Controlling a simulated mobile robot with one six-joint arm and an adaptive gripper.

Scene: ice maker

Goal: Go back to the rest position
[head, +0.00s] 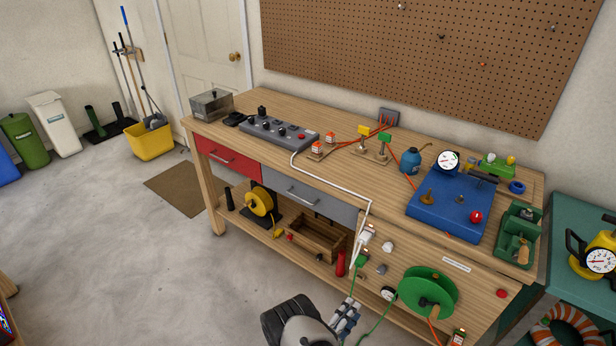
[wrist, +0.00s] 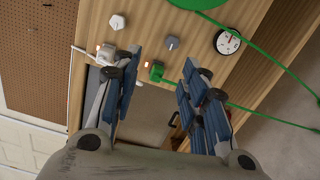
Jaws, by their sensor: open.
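My gripper (head: 347,318) is low in front of the workbench (head: 330,122), near the front panel at its right half. In the wrist view my gripper (wrist: 158,85) has its two blue-padded fingers wide apart, with nothing held between them. A green connector (wrist: 157,72) and a white plug (wrist: 106,57) sit on the wooden panel beyond the fingertips. In the head view the green connector (head: 361,260) and white plug (head: 366,235) show just above my gripper. I cannot tell whether the fingers touch anything.
A green reel (head: 428,291) is on the panel to the right of my gripper. A white cable (head: 335,177) runs down over the front edge, and a green cord hangs near my gripper. A grey drawer (head: 309,202) is above left. The floor (head: 190,270) to the left is clear.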

